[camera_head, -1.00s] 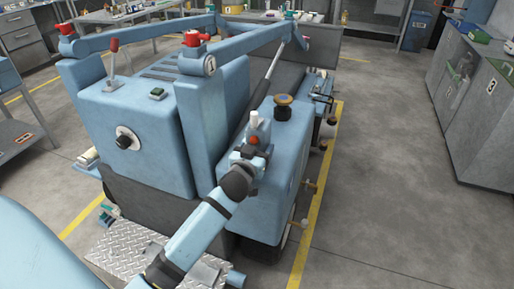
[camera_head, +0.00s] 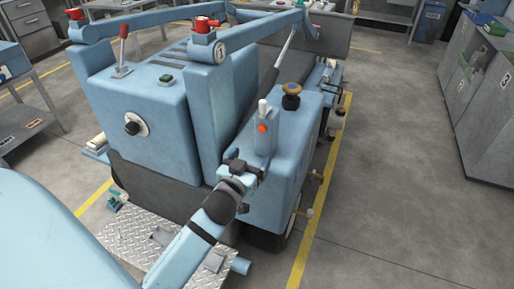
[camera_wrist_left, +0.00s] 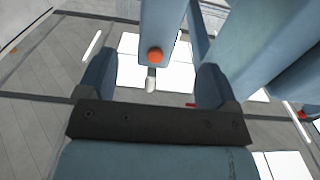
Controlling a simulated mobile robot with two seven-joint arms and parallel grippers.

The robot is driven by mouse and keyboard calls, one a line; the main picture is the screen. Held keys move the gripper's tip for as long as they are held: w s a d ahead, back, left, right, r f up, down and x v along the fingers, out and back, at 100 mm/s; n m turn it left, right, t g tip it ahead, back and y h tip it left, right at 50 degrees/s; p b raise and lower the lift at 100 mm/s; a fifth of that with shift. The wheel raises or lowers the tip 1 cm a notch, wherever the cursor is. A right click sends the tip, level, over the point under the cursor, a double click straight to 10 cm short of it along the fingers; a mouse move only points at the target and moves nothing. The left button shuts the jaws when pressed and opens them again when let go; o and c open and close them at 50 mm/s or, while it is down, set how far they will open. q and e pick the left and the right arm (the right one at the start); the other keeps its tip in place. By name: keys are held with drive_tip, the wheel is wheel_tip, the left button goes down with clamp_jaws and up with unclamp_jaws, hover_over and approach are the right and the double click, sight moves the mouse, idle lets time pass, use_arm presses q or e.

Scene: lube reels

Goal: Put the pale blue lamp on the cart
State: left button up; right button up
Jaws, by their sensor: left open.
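The pale blue lamp (camera_head: 264,135), with an orange button and a white tip, stands upright on the lower right box of the big pale blue cart (camera_head: 290,137). Its base is partly hidden behind my gripper. My left gripper (camera_head: 249,168) is open and empty, just on the near side of the lamp and low beside it. In the left wrist view the lamp (camera_wrist_left: 156,30) shows ahead between the two open fingers, apart from both. My right gripper is not in view.
A black knob with an orange-brown top (camera_head: 291,95) rises behind the lamp. The cart's tall post (camera_head: 208,100) is close on the left. A checker-plate step (camera_head: 135,235) lies below. Grey cabinets (camera_head: 490,100) stand at the right, with clear floor between.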

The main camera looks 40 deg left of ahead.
sight(266, 138)
use_arm(q)
drive_tip(key=s+d+f+m+g+h, duration=0.2)
drive_tip(key=s+d+f, duration=0.3)
drive_tip(key=f, duration=0.4)
drive_tip(key=shift+s+d+m+h, duration=0.3)
drive_tip(key=shift+d+h, duration=0.5)
drive_tip(key=shift+d, duration=0.05)
drive_tip(key=shift+o, duration=0.4)
drive_tip(key=s+d+f+m+g+h, duration=0.2)
drive_tip(key=s+d+f+g+h, duration=0.2)
drive_tip(key=s+d+f, duration=0.5)
drive_tip(key=shift+s+f+m, duration=0.15)
drive_tip(key=shift+s+m, duration=0.15)
drive_tip(key=w+a+r+n+t+y, duration=0.1)
drive_tip(key=w+a+r+n+t, duration=0.3)
drive_tip(key=n, duration=0.5)
drive_tip(key=w+a+r+n+t, duration=0.2)
drive_tip(key=w+r+n, duration=0.1)
drive_tip(key=r+n, duration=0.5)
drive_tip(key=w+a+r+n+t+y, duration=0.1)
drive_tip(key=w+a+r+n+t, duration=0.25)
drive_tip(key=n, duration=0.75)
drive_tip(key=w+a+n+g+y, duration=0.4)
drive_tip(key=a+n+y, duration=0.2)
drive_tip(key=n, duration=0.7)
drive_tip(key=shift+t, duration=0.25)
drive_tip(key=x, duration=1.3)
drive_tip(key=shift+w+d+r+b, duration=0.1)
drive_tip(key=shift+d+r+b, duration=0.1)
drive_tip(key=shift+b, duration=0.2)
